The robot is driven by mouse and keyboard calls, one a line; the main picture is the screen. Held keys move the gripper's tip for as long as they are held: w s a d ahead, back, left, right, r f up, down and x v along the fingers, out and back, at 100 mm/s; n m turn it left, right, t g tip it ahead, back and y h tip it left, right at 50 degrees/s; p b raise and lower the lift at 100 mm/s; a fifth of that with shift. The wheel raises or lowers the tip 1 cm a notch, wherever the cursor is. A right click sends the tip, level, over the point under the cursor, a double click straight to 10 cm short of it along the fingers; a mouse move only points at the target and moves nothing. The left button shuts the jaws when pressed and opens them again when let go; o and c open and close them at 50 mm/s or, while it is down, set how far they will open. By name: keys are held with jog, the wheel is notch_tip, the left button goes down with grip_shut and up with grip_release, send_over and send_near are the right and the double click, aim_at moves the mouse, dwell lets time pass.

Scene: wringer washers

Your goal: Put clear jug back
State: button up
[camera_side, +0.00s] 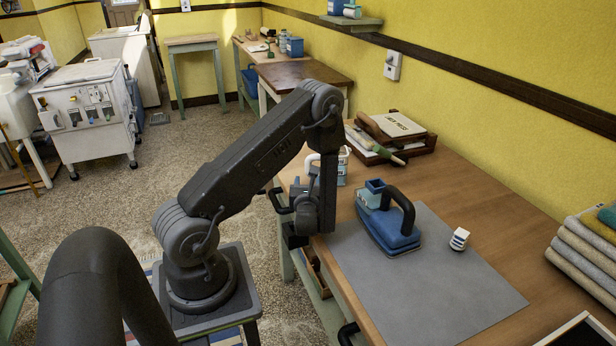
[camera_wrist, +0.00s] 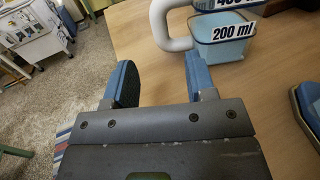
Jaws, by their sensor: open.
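The clear jug (camera_wrist: 228,50) stands on the wooden table in the wrist view. It has a white handle (camera_wrist: 163,28) on its left, "200 ml" and "400 ml" labels, and a light blue lower part. Its top is cut off by the frame. In the side view the jug (camera_side: 342,167) is partly hidden behind my arm. My gripper (camera_wrist: 160,68) is open and empty, with its two blue-padded fingers apart. The jug and its handle are beyond the fingertips, apart from them. In the side view my arm's end is at the table's left edge, and the fingers are hard to make out.
A blue iron (camera_side: 393,228) stands on a grey mat (camera_side: 450,285), with a small white-and-blue item (camera_side: 459,238) to its right. Folded towels (camera_side: 590,255) lie at right. Bare wood lies between press and towels.

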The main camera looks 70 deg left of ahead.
jog(key=shift+s+d+r, duration=0.15)
jog(key=shift+d+r, duration=0.05)
jog(key=shift+d, duration=0.05)
jog(key=s+d+r+n+g+h, duration=0.1)
jog(key=s+d+r+n+g, duration=0.25)
jog(key=r+n+g, duration=0.2)
jog(key=s+d+r+n+g+h, duration=0.1)
jog(key=s+d+r+n+g, duration=0.25)
jog(key=r+n, duration=0.35)
jog(key=s+d+r+n+t+h, duration=0.1)
jog(key=d+r+n+t+h, duration=0.1)
jog(key=d, duration=0.6)
jog(key=s+d+r+n+t+h, duration=0.2)
jog(key=d+r+n+t+h, duration=0.1)
jog(key=d+h, duration=0.4)
jog(key=s+d+r+n+t+h, duration=0.1)
jog(key=d+r+n+h, duration=0.4)
jog(key=d, duration=0.5)
jog(key=shift+s+d+r+t+h, duration=0.2)
jog(key=shift+s+r+t+h, duration=0.15)
jog(key=shift+r+t, duration=0.5)
